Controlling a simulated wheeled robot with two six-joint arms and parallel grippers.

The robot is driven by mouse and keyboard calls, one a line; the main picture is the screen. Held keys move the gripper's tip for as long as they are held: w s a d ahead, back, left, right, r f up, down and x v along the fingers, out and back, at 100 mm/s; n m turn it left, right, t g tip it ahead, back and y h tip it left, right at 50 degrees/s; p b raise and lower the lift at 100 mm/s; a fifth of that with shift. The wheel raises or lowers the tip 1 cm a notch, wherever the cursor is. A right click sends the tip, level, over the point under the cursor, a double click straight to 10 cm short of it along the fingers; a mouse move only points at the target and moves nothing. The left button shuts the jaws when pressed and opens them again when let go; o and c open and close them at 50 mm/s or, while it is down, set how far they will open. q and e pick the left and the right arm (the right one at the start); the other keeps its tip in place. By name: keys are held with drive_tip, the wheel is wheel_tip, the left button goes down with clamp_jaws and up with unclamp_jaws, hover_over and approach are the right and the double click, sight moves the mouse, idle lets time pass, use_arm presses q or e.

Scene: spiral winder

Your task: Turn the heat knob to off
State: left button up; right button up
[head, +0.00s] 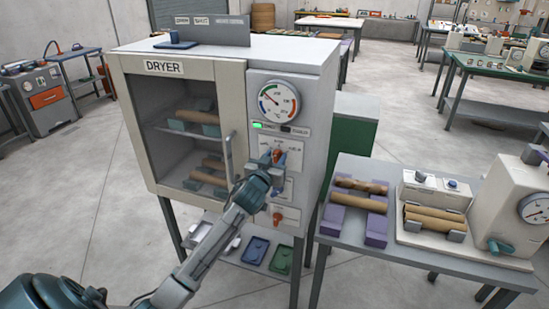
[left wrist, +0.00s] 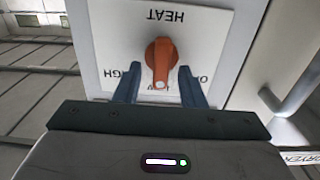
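The orange heat knob (left wrist: 161,62) sits on a white plate whose HEAT label appears upside down in the left wrist view. The knob stands upright in that view, with a white mark near its lower end; its exact setting is hard to read. It also shows on the dryer front in the head view (head: 277,155), partly behind my gripper. My left gripper (left wrist: 160,82) is open, with its two blue fingers either side of the knob and visible gaps between. The left gripper (head: 274,163) reaches the dryer panel in the head view. My right gripper is not in view.
The dryer (head: 318,165) has a gauge (head: 279,102) above, a lit green indicator (head: 257,125) and a second orange knob (head: 278,217) below. Its door handle (head: 228,157) is left of the panel. A side table (head: 385,238) with rolls stands to the right.

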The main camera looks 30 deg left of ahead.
use_arm(q)
clamp_jaws()
drive_tip(key=shift+f, duration=0.1)
drive_tip(key=shift+a+f+n+b, duration=0.15)
drive_tip(key=shift+n+b, duration=0.95)
drive_tip(key=shift+b, duration=0.1)
drive_tip(key=n+b, duration=0.2)
drive_tip(key=n, duration=0.1)
drive_tip(key=n+b, duration=0.5)
drive_tip(key=n, duration=0.1)
drive_tip(key=shift+s+a+f+n+b, duration=0.1)
drive_tip(key=shift+s+a+n+b, duration=0.05)
drive_tip(key=shift+a+n+b, duration=0.2)
